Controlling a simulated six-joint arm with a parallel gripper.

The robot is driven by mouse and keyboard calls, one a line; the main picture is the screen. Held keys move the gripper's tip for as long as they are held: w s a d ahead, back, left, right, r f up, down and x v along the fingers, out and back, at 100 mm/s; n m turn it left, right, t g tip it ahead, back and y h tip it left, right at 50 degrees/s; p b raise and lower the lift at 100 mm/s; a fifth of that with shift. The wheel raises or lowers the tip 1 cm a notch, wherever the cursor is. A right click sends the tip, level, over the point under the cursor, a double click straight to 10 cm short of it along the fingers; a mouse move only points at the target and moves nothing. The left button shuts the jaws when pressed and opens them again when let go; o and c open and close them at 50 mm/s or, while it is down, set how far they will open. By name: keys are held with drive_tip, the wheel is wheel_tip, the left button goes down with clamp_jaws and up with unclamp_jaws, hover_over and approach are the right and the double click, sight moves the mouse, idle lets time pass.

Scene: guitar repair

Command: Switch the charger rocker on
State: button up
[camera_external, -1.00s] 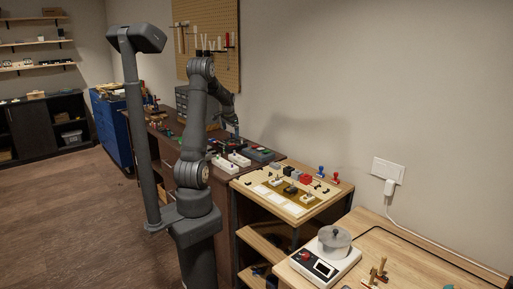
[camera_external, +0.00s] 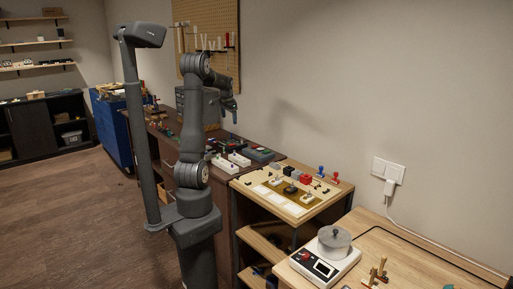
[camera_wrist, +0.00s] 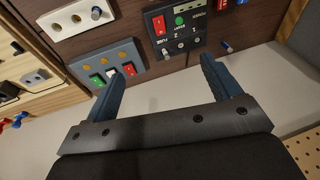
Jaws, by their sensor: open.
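My gripper (camera_wrist: 163,68) is open and empty, its two blue fingers apart in the wrist view. In the external view my gripper (camera_external: 235,119) is raised above the dark workbench. A black panel (camera_wrist: 186,43) with a red rocker (camera_wrist: 159,25), a green button and small knobs lies beyond the fingertips. A grey box (camera_wrist: 90,57) with a green, a white and a red rocker (camera_wrist: 129,68) lies beyond the left finger. I cannot tell for sure which unit is the charger, nor how its rocker is set.
White blocks (camera_external: 239,159) sit at the near end of the dark bench. A light wooden board (camera_external: 318,187) with small parts is beside it, and a scale (camera_external: 325,270) with a grey pot stands nearer. A pegboard (camera_external: 207,75) hangs on the wall behind. The air around my gripper looks clear.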

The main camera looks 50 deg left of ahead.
drive_tip(key=a, duration=0.1)
drive_tip(key=a+f+h, duration=0.1)
drive_tip(key=a, duration=0.1)
drive_tip(key=shift+w+f+h, duration=0.2)
drive_tip(key=shift+h, duration=0.1)
drive_tip(key=c, duration=1.1)
drive_tip(key=shift+a+f+h, duration=0.15)
drive_tip(key=shift+a+h, duration=0.15)
drive_tip(key=shift+a, duration=0.1)
clamp_jaws()
hover_over(232, 145)
drive_tip(key=a, duration=0.1)
drive_tip(key=f, duration=0.8)
drive_tip(key=s+f, duration=0.1)
drive_tip(key=f, duration=0.3)
drive_tip(key=shift+f, duration=0.9)
drive_tip(key=shift+s, duration=0.1)
